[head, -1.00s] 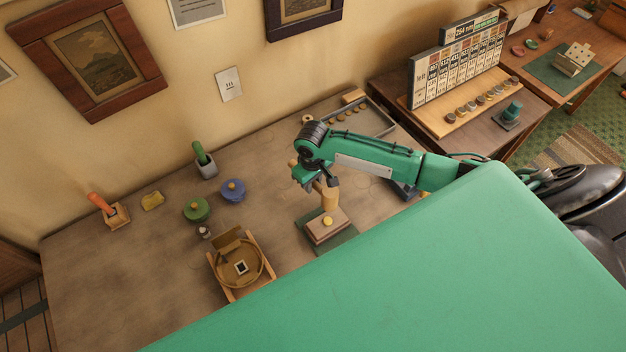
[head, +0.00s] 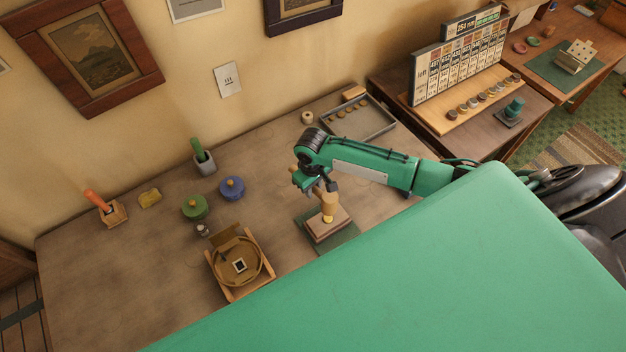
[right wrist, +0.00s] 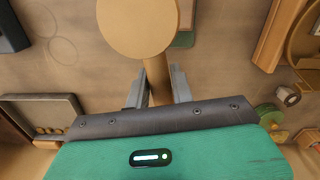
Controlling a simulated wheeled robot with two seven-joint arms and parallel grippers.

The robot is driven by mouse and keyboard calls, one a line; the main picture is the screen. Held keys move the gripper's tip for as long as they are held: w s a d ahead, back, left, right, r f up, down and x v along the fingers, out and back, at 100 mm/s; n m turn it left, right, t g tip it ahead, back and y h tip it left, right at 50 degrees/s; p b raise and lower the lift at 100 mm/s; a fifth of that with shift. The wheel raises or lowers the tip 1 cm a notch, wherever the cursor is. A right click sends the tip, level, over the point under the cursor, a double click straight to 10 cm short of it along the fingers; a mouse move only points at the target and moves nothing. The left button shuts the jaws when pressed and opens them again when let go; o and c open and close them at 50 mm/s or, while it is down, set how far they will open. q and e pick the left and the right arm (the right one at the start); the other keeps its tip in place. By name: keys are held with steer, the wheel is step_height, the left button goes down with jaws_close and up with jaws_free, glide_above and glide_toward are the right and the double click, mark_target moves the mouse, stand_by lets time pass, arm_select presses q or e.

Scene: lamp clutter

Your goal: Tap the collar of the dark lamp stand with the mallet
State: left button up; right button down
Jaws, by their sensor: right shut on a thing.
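My right gripper (head: 309,184) is shut on the wooden mallet (head: 328,204). In the right wrist view, the mallet's round head (right wrist: 138,22) is in front of the jaws and its handle (right wrist: 157,80) runs between them. In the head view, the mallet head hangs over a wooden block (head: 322,232) with a small yellow knob (head: 328,219) on a green mat (head: 345,240); I cannot tell if they touch. I cannot clearly make out the dark lamp stand or its collar. A dark object (right wrist: 12,32), cut off at the right wrist view's upper left, may be part of it. My left gripper is out of view.
A wooden holder with a round tray (head: 238,265) stands left of the block. A grey tray (head: 365,122) lies at the back right. The left tabletop is mostly clear. My green arm covers the table's right part.

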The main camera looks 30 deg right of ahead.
step_height(320, 180, down, 6)
steer(key=shift+f+b, duration=0.1)
steer(key=shift+b, duration=1)
step_height(320, 180, up, 6)
steer(key=p, duration=0.6)
step_height(320, 180, up, 4)
steer(key=shift+w, duration=0.1)
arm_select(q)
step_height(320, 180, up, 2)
arm_select(e)
steer(key=shift+r, duration=0.25)
steer(key=shift+r, duration=0.1)
steer(key=shift+r, duration=1.9)
